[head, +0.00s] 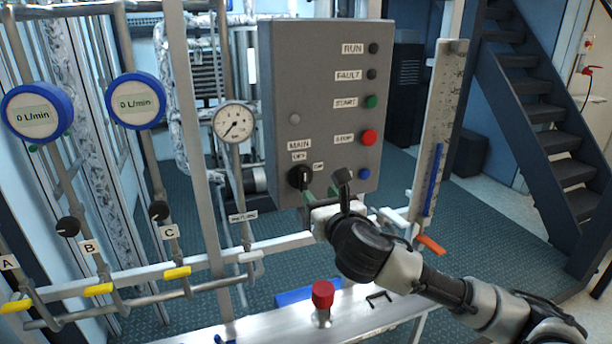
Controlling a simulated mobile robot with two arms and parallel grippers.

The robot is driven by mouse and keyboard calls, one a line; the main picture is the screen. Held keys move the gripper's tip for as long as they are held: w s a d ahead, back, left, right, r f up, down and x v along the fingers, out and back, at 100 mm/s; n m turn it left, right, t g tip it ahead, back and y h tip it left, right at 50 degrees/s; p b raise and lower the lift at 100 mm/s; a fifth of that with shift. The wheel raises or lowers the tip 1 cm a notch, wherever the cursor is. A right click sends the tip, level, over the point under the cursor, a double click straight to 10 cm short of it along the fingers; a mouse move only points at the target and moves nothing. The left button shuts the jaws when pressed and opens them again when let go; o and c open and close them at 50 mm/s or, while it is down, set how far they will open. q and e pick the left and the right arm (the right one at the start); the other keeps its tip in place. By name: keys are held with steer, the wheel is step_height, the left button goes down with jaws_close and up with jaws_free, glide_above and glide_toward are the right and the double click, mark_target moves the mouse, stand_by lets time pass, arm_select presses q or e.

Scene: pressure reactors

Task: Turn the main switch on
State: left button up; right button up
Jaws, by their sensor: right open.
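The main switch (299,177) is a black rotary knob low on the left of the grey control box (322,90), under a MAIN label with OFF and ON marks. Its pointer looks close to upright, near OFF, but the exact setting is too small to tell. My right gripper (322,191) comes in from the lower right and is open just below and right of the knob. I cannot tell whether a finger touches the knob. The gripper partly covers the lower edge of the box. My left gripper is not in view.
The box also carries a green START button (372,102), a red STOP button (369,138) and a blue button (364,174). A pressure gauge (234,123) stands to the left. Below are a metal rail and a bench (365,318) with a red knob (323,293). Stairs (550,130) rise at right.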

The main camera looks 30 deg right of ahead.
mark_target(305, 178)
steer(key=p+x, duration=0.2)
steer(key=x, duration=0.5)
steer(key=shift+w, duration=0.2)
steer(key=shift+x, duration=0.8)
jaws_close()
